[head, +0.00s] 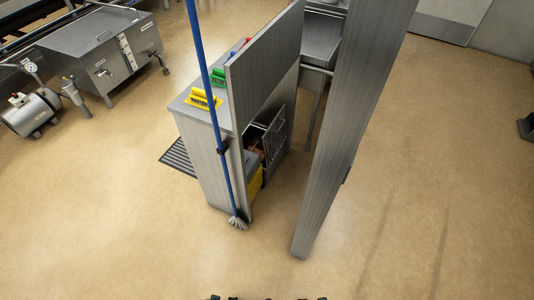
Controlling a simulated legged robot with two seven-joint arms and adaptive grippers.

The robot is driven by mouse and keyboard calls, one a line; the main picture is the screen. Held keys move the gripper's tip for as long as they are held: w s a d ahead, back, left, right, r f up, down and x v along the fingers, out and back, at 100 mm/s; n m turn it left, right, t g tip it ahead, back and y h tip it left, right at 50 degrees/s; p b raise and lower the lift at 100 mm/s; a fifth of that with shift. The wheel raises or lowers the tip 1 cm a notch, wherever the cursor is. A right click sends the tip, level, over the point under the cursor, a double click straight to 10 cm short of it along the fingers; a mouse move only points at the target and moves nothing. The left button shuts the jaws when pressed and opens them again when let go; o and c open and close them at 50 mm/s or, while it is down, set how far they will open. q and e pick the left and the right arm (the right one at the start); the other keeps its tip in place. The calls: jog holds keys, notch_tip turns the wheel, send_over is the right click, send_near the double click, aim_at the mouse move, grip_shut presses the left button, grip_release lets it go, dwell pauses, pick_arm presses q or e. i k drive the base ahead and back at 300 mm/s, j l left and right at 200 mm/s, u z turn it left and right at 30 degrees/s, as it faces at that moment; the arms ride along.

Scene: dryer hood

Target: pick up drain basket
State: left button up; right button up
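I cannot clearly make out a drain basket. A grey barred, rack-like piece (274,136) sits in the open side of the steel cabinet (200,150), and I cannot tell if it is the basket. Brownish contents show beside it, partly hidden in shadow. A dark slatted grate (177,158) lies on the floor at the cabinet's left foot. Neither gripper can be made out. Only small dark parts show at the bottom edge, too cut off to identify.
A blue-handled brush (223,160) stands against the cabinet. A tall steel panel (345,140) stands to its right. Yellow (203,99) and green (218,77) items lie on top. A steel machine (105,55) is at upper left. The front floor is clear.

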aim_at(255, 151)
jog(key=i+j+z, duration=0.15)
jog(key=j+z, duration=0.3)
jog(key=i+j+z, duration=0.1)
jog(key=j+z, duration=0.5)
jog(key=j, duration=1.05)
jog(key=j+z, duration=0.15)
jog(key=j, duration=1.05)
jog(key=j+z, duration=0.1)
jog(key=j, duration=1.1)
jog(key=j+u, duration=0.15)
jog(key=j, duration=0.25)
jog(key=i+j+u, duration=0.2)
jog(key=j, duration=0.15)
jog(key=i+j+u, duration=0.1)
jog(key=i+j, duration=0.3)
jog(key=i+j+u, duration=0.1)
jog(key=i+j, duration=0.3)
jog(key=i, duration=0.15)
jog(key=i+j+u, duration=0.1)
jog(key=i+j, duration=0.25)
jog(key=i, duration=0.15)
